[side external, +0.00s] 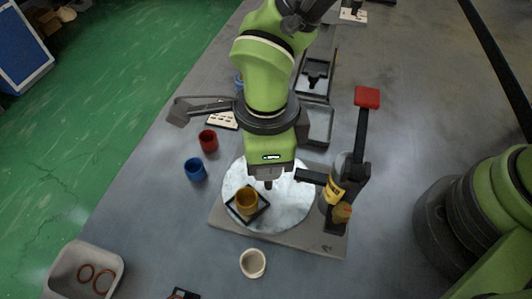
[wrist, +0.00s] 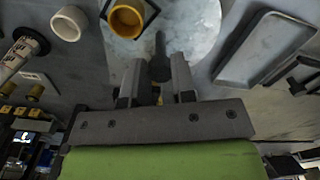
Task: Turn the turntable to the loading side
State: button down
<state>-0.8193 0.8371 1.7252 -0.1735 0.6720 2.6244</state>
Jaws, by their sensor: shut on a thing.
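The turntable (side external: 295,207) is a round pale disc on a grey base plate (side external: 290,240). It also shows at the top of the wrist view (wrist: 200,22). A yellow-orange cup-shaped block (side external: 246,198) sits in a black square frame on the disc's front left; the wrist view shows it too (wrist: 127,20). My gripper (side external: 268,184) points down at the disc's rear part. In the wrist view its two fingers (wrist: 159,80) are shut on a dark upright peg (wrist: 160,58) on the disc. The peg's lower end is hard to make out.
A clamp with a red-tipped lever (side external: 366,98) stands at the disc's right edge. A white cup (side external: 253,263), blue cup (side external: 195,169) and red cup (side external: 208,140) stand around the plate. A bin with orange rings (side external: 62,262) is front left. A grey tray (side external: 328,125) lies behind.

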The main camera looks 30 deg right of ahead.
jog(key=shift+d, duration=0.1)
jog(key=c, duration=0.9)
grip_release()
jog(key=shift+c, duration=0.2)
notch_tip(320, 180, up, 10)
